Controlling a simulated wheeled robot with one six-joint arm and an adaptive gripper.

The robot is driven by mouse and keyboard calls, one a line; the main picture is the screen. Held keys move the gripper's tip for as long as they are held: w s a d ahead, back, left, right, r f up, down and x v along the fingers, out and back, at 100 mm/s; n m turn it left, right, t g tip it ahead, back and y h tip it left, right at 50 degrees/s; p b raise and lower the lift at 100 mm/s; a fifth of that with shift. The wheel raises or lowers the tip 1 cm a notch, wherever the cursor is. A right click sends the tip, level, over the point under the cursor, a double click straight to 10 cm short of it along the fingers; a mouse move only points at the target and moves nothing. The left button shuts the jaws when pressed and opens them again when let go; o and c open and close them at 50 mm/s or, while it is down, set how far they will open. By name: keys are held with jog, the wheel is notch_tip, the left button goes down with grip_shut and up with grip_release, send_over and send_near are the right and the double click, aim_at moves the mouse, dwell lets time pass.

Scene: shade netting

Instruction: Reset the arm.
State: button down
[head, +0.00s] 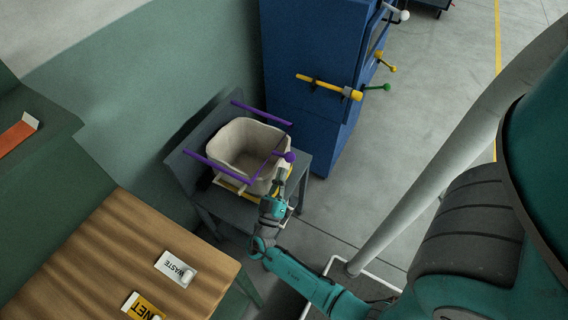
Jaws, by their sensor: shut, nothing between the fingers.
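My gripper (284,178) is at the end of my teal arm (290,268), which reaches from the lower right toward the middle of the head view. The gripper is small here and shut, with nothing visible in it. It is at the right front side of a beige bin (230,148). The bin sits between purple bars (262,113) on a dark grey stand (185,170). A purple knob (290,157) is close by the fingertips; I cannot tell whether they touch.
A blue cabinet (300,60) with yellow and green handles (378,87) stands behind the stand. A wooden table (100,250) with WASTE (176,267) and NET (142,308) labels is at lower left. Grey floor (430,110) is open at right.

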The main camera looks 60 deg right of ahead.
jog(key=shift+r+v, duration=0.2)
jog(key=shift+v, duration=1.05)
jog(key=shift+w+a, duration=0.1)
jog(key=s+a+f+n+t+y, duration=0.2)
jog(key=s+a+f+n+y, duration=0.25)
jog(key=s+f+y, duration=0.3)
jog(key=s+a+f+n+t+y, duration=0.1)
jog(key=s+a+f+n+y, duration=0.35)
jog(key=s+f+y, duration=0.3)
jog(key=s+a+r+n+t+y, duration=0.1)
jog(key=s+a+r+t+y, duration=0.2)
jog(key=a+r, duration=0.45)
jog(key=s+a+r+n+t+y, duration=0.1)
jog(key=s+a+r+t+y, duration=0.2)
jog(key=r, duration=0.7)
notch_tip(320, 180, up, 9)
jog(key=s+a+y, duration=0.1)
jog(key=shift+a+t+y, duration=0.35)
jog(key=shift+t+y, duration=0.05)
